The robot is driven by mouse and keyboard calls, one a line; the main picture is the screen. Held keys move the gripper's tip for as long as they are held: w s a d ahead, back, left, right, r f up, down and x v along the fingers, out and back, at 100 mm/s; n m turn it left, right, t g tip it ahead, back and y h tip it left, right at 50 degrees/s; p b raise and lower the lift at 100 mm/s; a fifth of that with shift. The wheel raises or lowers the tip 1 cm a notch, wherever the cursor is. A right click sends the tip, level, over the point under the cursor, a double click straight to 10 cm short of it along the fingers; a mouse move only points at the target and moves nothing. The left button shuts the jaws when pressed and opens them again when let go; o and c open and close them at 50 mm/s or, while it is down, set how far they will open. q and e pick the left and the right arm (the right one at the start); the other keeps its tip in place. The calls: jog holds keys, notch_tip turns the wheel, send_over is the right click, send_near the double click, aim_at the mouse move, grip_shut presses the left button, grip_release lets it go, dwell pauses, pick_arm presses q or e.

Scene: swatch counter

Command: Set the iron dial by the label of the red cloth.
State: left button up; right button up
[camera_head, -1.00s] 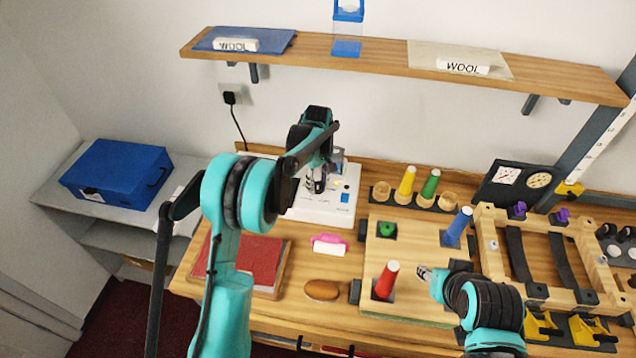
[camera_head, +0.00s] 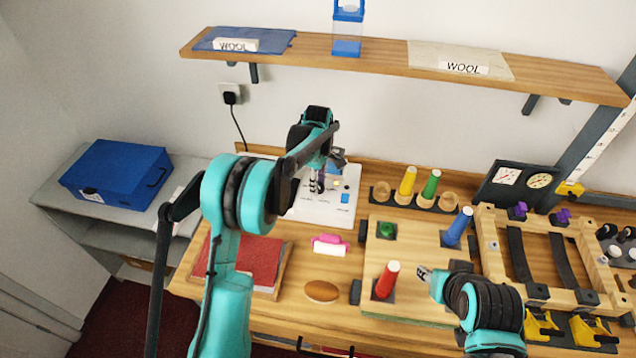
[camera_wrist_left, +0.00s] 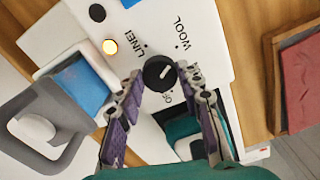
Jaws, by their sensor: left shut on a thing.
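My left gripper (camera_head: 317,184) is down at the white dial panel (camera_head: 302,207). In the left wrist view, its fingers (camera_wrist_left: 160,92) close around the black dial (camera_wrist_left: 158,72), which has a white pointer mark. "LINEN" and "WOOL" are printed on the panel (camera_wrist_left: 205,50) above the dial; other print beside it is partly hidden by the fingers. The red cloth (camera_head: 250,258) lies on the table at the left, and its edge shows in the left wrist view (camera_wrist_left: 303,80). I see no readable label on it. My right gripper (camera_head: 424,272) hovers by the pegboard; its jaws are too small to judge.
A blue swatch (camera_head: 270,39) and a beige swatch (camera_head: 425,52) on the shelf (camera_head: 365,56) carry "WOOL" labels. The pegboard (camera_head: 415,250) stands to the right.

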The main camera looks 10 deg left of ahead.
pick_arm(q)
jog(key=o, duration=1.2)
jog(key=shift+c, duration=0.2)
notch_tip(320, 180, up, 8)
jog(key=shift+f, duration=0.25)
